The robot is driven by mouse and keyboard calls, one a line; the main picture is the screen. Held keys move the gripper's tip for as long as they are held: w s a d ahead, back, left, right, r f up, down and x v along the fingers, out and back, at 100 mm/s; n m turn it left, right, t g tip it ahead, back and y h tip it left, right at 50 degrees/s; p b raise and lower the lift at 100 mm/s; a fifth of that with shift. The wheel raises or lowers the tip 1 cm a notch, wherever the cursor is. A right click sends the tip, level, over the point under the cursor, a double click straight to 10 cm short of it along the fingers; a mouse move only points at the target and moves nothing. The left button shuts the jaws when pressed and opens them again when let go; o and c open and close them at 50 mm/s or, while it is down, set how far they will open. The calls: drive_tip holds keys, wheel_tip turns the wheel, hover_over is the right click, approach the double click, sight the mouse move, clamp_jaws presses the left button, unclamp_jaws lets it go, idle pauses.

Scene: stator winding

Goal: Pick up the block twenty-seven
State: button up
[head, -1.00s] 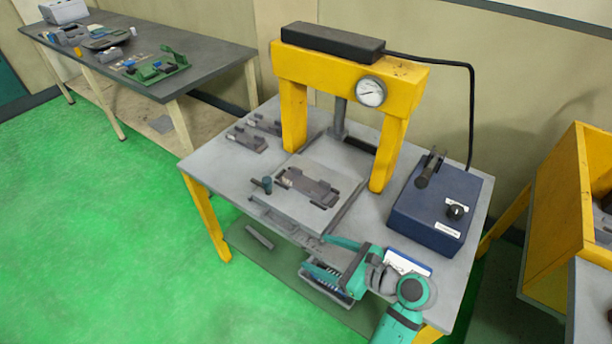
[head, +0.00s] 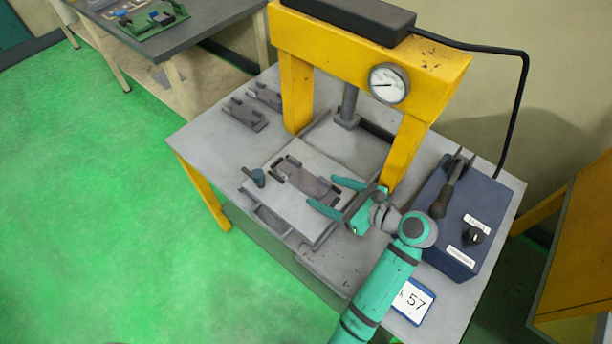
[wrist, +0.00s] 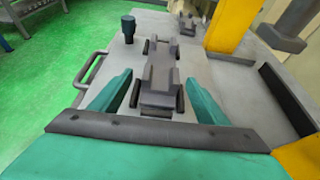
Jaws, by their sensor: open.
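A dark grey notched block (head: 297,176) lies on the light plate (head: 270,208) of the yellow press; no number on it is readable. In the wrist view the same block (wrist: 160,72) lies ahead, between the finger lines. My gripper (head: 326,192) is open and empty, its teal fingers at the block's near right end in the head view. In the wrist view my gripper (wrist: 159,77) has one finger on each side of the block, with gaps. Two similar blocks, one nearer (head: 245,114) and one farther (head: 265,95), lie at the table's back left, their numbers unreadable.
The yellow press frame (head: 296,90) stands behind the plate. A teal-topped knob (head: 258,177) stands left of the block. The table's left side has bare room.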

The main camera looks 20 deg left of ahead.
sight(306, 180)
drive_tip(key=shift+x, duration=1.25)
drive_tip(key=x, duration=0.2)
drive_tip(key=r+x, duration=0.1)
drive_tip(key=x, duration=0.1)
drive_tip(key=shift+a, duration=0.15)
drive_tip(key=shift+w+a+f, duration=0.2)
drive_tip(key=shift+a+f, duration=0.1)
drive_tip(key=shift+a, duration=0.1)
drive_tip(key=shift+c, duration=0.6)
drive_tip(key=shift+a, duration=0.1)
drive_tip(key=c, duration=1.5)
